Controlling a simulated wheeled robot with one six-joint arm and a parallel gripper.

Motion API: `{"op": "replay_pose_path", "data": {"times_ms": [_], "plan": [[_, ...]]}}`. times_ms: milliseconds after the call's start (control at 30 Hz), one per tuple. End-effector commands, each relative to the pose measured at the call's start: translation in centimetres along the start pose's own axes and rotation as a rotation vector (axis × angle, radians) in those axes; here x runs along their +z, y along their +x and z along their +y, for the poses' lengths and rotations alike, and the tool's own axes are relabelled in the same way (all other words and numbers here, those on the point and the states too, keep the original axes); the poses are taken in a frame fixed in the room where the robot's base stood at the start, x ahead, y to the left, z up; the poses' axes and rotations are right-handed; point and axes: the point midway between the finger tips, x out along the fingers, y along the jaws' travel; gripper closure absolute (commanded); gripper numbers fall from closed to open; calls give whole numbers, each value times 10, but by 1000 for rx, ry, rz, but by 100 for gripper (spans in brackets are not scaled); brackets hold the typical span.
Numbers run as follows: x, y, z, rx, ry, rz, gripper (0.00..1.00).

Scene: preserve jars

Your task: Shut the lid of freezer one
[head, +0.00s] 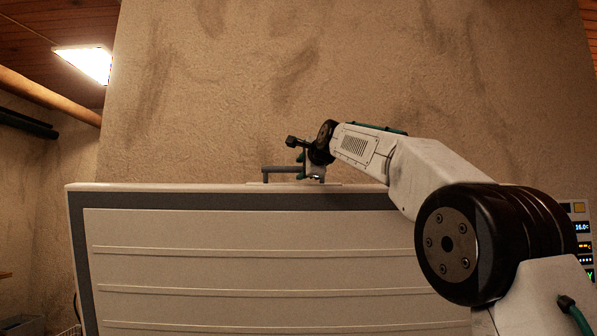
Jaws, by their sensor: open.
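The lid (250,240) of a chest freezer stands raised and fills the lower middle of the head view. Its pale ribbed inner face and dark grey seal border face me. I cannot read a number on it. My gripper (294,176) is at the lid's top edge, near the middle of that edge. The freezer's body is out of view.
A rough plaster wall (400,60) rises behind the lid. A control panel (582,230) with lit displays is at the right edge. A wire basket (70,330) shows at lower left. A lit ceiling lamp (85,63) is at upper left.

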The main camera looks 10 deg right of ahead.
Motion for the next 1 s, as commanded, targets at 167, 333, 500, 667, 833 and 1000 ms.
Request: {"op": "replay_pose_path", "data": {"times_ms": [167, 333, 500, 667, 833, 1000], "plan": [[0, 20, 0, 1, 0, -1, 59], [0, 27, 0, 0, -1, -1, 59], [0, 28, 0, 0, -1, 0, 59], [0, 28, 0, 0, -1, 0, 73], [0, 28, 0, 1, -1, 0, 100], [3, 27, 1, -1, -2, -3, 100]]}}
